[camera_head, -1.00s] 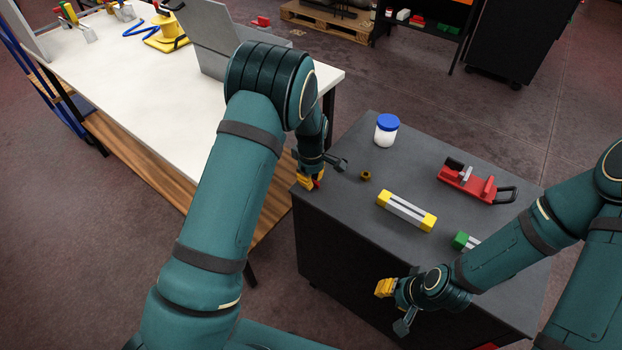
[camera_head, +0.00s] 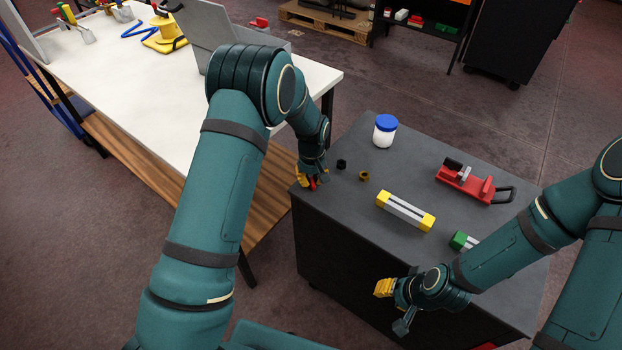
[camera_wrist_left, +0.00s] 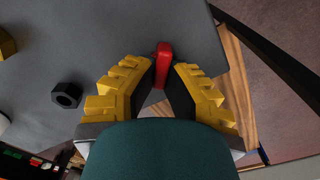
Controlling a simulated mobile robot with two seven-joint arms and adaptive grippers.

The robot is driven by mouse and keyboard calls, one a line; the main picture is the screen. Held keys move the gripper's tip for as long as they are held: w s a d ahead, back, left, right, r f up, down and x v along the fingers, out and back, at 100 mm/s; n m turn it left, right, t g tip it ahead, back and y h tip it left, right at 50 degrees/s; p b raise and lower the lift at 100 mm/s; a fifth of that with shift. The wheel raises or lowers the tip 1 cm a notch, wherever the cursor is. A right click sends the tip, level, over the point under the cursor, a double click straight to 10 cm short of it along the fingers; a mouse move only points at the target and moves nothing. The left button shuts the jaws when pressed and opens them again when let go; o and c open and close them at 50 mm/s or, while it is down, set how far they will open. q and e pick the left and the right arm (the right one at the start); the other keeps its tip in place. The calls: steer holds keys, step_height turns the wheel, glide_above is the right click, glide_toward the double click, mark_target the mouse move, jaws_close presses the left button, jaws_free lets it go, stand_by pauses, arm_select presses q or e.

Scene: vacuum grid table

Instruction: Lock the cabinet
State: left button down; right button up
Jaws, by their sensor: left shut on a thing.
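The dark grey cabinet (camera_head: 330,240) stands right of centre in the head view. My left gripper (camera_head: 311,184) is at the left corner of its top. In the left wrist view, the left gripper's yellow fingers (camera_wrist_left: 164,78) are shut on a small red piece (camera_wrist_left: 163,62) at the cabinet edge. The red piece also shows in the head view (camera_head: 313,184), partly hidden by the fingers. I cannot tell whether it is a key or a lock handle. My right gripper (camera_head: 393,305) is open and empty in front of the cabinet.
On the cabinet top are a black nut (camera_head: 341,164), a brass nut (camera_head: 364,176), a blue-lidded jar (camera_head: 385,131), a yellow-ended grey block (camera_head: 406,211), a red tool (camera_head: 474,183) and a green-ended piece (camera_head: 459,240). A white table (camera_head: 150,100) stands to the left.

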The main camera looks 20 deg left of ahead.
arm_select(q)
steer(key=m, duration=0.4)
steer(key=shift+d+f+m, duration=0.1)
steer(key=shift+d+m, duration=0.05)
steer(key=shift+m, duration=0.15)
steer(key=shift+d+m, duration=0.2)
steer(key=shift+m, duration=2.3)
steer(key=c, duration=1)
jaws_free()
step_height(320, 180, up, 12)
steer(key=shift+r, duration=0.1)
